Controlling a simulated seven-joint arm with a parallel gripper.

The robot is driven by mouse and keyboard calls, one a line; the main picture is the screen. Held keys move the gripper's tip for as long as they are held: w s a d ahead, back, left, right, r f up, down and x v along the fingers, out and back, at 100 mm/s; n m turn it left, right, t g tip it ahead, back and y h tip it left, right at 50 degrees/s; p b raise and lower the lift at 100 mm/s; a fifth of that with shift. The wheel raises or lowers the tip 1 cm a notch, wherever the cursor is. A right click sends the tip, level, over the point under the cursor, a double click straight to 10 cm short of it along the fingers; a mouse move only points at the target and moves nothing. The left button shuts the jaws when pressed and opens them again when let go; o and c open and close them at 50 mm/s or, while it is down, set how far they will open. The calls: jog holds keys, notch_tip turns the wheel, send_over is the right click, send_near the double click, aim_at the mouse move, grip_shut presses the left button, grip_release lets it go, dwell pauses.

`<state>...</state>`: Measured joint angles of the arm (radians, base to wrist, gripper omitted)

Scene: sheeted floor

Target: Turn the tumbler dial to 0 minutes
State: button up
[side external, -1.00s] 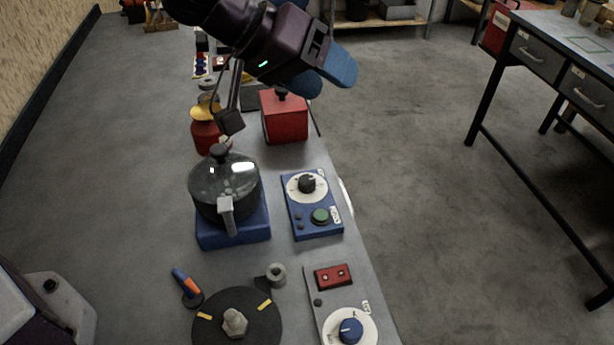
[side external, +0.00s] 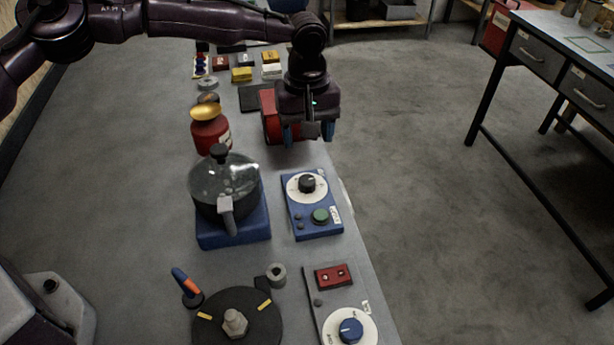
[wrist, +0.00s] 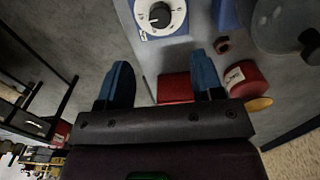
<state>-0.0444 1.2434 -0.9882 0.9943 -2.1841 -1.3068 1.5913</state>
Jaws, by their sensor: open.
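Two dials stand on the sheeted surface, and I cannot tell by label which is the tumbler dial. One is a black knob (side external: 307,183) on a white disc, on a blue box (side external: 302,223) with a green button. It also shows at the top of the wrist view (wrist: 160,15). The other is a blue knob (side external: 350,331) on a white disc, on a panel at the bottom of the side view. My gripper (side external: 308,132), with blue fingers, is open and empty. It is above and behind the blue box, apart from both knobs. The scale markings are too small to read.
A red box (side external: 268,118) is partly hidden behind my gripper. A glass-lidded pot (side external: 225,187) stands on a blue base left of the blue box. A red canister (side external: 210,135) is behind it. A dark turntable (side external: 260,325) is at the front.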

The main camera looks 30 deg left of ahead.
aim_at(307, 180)
notch_tip(307, 180, down, 12)
jog(key=shift+r, duration=0.2)
jog(key=c, duration=0.9)
